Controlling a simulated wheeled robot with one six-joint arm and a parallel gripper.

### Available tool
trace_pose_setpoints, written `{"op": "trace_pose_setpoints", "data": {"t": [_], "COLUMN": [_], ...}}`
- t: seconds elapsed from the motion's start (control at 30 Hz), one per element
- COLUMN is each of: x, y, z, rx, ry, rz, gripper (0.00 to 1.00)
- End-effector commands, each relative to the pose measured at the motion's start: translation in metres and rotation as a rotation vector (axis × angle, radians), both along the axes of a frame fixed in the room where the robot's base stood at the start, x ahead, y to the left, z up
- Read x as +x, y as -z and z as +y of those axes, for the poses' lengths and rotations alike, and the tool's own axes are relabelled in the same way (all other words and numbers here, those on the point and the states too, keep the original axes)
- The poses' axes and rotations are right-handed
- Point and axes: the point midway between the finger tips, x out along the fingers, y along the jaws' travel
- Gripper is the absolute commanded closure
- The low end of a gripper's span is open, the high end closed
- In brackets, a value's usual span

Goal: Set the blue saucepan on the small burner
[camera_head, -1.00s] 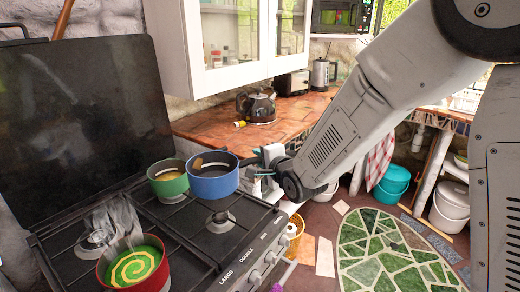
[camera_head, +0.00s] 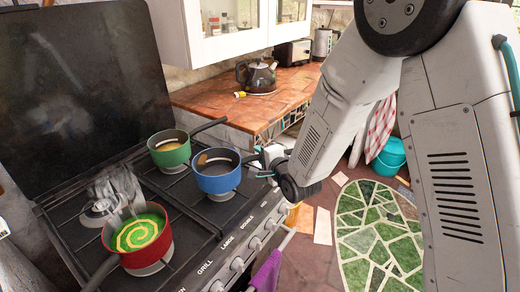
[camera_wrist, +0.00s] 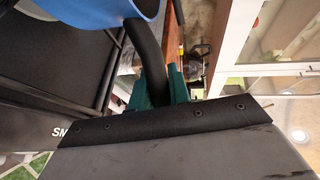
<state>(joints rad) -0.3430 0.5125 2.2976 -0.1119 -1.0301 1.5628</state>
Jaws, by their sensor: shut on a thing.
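The blue saucepan (camera_head: 218,182) is upright over the front burner at the right part of the black hob (camera_head: 190,215). A pale burner edge (camera_head: 222,196) shows under it; I cannot tell whether the pan touches the grate. My gripper (camera_head: 262,166) is at its right side, shut on the dark handle. In the wrist view the green fingers (camera_wrist: 160,88) close around the black handle (camera_wrist: 149,55), with the blue pan wall (camera_wrist: 90,10) above. The letters "SM" show on the hob edge in the wrist view.
A green pan (camera_head: 170,157) stands close behind the blue one. A red pan (camera_head: 150,262) with a green and yellow spiral stands at the front left. A kettle (camera_head: 257,77) stands on the tiled counter (camera_head: 215,97).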

Motion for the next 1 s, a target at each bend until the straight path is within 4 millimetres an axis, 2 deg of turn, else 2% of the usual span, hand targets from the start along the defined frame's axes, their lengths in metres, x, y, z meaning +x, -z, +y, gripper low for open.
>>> {"op": "trace_pose_setpoints", "data": {"t": [0.97,1.0], "x": [0.0007,0.0008], "y": [0.0098,0.0098], "z": [0.0001,0.0001], "rx": [0.003,0.003], "ry": [0.000,0.000], "rz": [-0.003,-0.003], "gripper": [1.00,0.76]}}
